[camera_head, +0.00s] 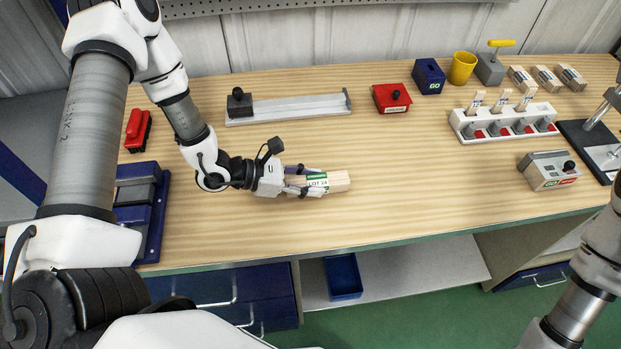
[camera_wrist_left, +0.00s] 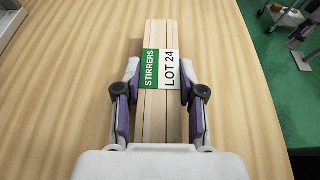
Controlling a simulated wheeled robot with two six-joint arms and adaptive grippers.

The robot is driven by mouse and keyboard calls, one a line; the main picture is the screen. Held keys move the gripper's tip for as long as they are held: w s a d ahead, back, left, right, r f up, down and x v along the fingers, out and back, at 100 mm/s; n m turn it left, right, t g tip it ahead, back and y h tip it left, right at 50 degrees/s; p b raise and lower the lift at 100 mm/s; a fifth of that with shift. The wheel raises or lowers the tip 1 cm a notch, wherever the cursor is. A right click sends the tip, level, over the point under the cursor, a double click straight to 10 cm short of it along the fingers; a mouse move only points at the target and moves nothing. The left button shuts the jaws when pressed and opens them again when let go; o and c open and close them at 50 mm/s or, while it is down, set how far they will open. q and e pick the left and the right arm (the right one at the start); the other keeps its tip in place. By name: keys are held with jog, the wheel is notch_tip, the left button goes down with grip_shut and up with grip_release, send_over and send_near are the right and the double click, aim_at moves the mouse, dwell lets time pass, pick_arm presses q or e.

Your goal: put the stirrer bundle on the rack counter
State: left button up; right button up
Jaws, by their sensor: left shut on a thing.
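The stirrer bundle (camera_head: 338,181) is a stack of pale wooden sticks with a green and white "LOT 24" band, lying along the table near its front edge. In the left wrist view the bundle (camera_wrist_left: 158,37) lies lengthwise between the fingers. My left gripper (camera_head: 309,181) is shut on the bundle at its left part, one finger on each side; the fingers also show in the left wrist view (camera_wrist_left: 160,112). I cannot tell whether the bundle touches the table. Part of my right arm shows at the lower right, but its gripper is out of view. I cannot make out which thing is the rack counter.
A red box (camera_head: 391,98), a blue box (camera_head: 428,76) and a yellow cup (camera_head: 462,68) stand behind. The table's middle is clear.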

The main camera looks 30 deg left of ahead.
pick_arm(q)
jog(key=shift+w+f, duration=0.2)
jog(key=shift+f, duration=0.05)
jog(key=shift+s, duration=0.25)
jog(key=o, duration=1.2)
jog(key=shift+w, duration=0.15)
